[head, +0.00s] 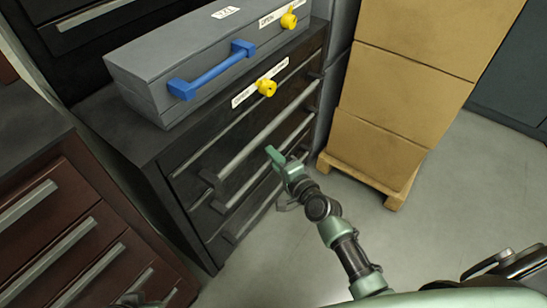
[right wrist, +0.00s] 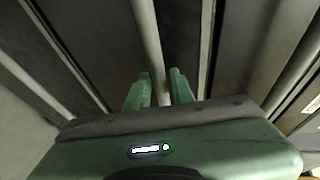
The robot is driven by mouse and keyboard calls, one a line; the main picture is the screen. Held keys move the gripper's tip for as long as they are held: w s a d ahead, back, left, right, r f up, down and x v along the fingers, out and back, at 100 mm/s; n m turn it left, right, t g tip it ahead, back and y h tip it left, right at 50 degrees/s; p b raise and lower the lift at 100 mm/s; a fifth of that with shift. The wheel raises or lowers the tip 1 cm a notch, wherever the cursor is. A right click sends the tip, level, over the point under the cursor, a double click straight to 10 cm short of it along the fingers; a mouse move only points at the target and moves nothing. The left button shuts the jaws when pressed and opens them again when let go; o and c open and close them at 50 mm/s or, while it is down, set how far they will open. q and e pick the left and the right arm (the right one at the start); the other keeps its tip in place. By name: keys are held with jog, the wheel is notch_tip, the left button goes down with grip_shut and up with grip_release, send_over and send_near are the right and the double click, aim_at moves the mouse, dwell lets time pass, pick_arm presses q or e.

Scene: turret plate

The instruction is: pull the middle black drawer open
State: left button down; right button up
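The black drawer cabinet (head: 180,183) stands left of centre in the head view, with long grey bar handles one below another. The upper handle (head: 262,137) is in plain sight. Contact cannot be told. The drawers look shut. A small dark part at the head view's bottom left edge may be my left gripper; its fingers cannot be made out.
A grey box (head: 150,75) with a blue handle (head: 215,70) lies on the cabinet. A dark red drawer unit (head: 85,215) stands at the left. Stacked cardboard boxes (head: 400,95) on a wooden pallet (head: 395,200) stand at the right. Floor (head: 260,255) before the cabinet is clear.

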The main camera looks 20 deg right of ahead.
grip_shut()
dwell(1.4)
